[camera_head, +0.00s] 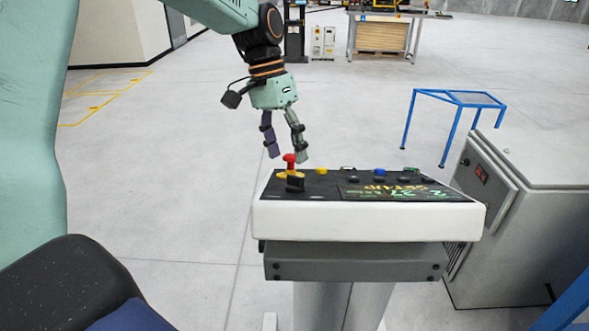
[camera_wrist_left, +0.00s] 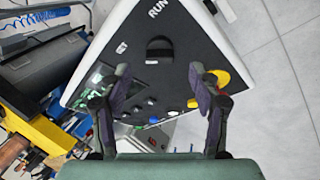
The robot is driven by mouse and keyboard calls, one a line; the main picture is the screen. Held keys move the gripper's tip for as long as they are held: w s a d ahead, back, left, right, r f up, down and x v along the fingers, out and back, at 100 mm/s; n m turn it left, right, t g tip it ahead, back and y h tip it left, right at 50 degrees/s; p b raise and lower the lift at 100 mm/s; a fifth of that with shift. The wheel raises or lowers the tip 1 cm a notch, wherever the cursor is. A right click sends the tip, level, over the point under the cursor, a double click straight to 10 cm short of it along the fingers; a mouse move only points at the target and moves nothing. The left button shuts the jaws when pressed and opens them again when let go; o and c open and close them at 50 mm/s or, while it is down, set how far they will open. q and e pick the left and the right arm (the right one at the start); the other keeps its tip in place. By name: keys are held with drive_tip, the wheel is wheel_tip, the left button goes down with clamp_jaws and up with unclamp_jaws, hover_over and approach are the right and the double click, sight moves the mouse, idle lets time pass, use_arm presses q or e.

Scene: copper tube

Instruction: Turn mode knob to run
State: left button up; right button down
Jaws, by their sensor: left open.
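The black mode knob (camera_head: 295,184) sits at the front left of the control panel's dark top (camera_head: 330,191). In the left wrist view the knob (camera_wrist_left: 160,49) is a round black dial with a raised bar lying across the picture, and a white RUN label (camera_wrist_left: 158,9) is printed beyond it. I cannot tell which label it points to. My left gripper (camera_head: 287,156) is open, pointing down above the panel's left end, behind the knob. In the wrist view its open fingers (camera_wrist_left: 160,80) are spread to either side, short of the knob and apart from it. My right gripper is not in view.
A red mushroom button (camera_head: 289,160) on a yellow base (camera_head: 283,174) stands close behind the knob, near the left fingertips. A yellow button (camera_head: 321,171), a blue button (camera_head: 379,173) and a display (camera_head: 398,191) lie to the right. A grey cabinet (camera_head: 540,220) stands right of the panel.

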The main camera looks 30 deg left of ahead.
sight(292, 176)
use_arm(q)
drive_tip(key=x, duration=0.4)
drive_tip(key=shift+w+a+f, duration=0.1)
drive_tip(key=shift+f, duration=0.05)
drive_tip(key=shift+f+p, duration=0.3)
drive_tip(key=shift+s+d+f, duration=0.25)
drive_tip(key=shift+s+d, duration=0.1)
drive_tip(key=shift+d, duration=0.05)
drive_tip(key=shift+w+a+f, duration=0.1)
drive_tip(key=shift+w+a, duration=0.05)
drive_tip(key=shift+w, duration=0.05)
drive_tip(key=shift+c, duration=0.2)
drive_tip(key=shift+w, duration=0.15)
drive_tip(key=c, duration=1.1)
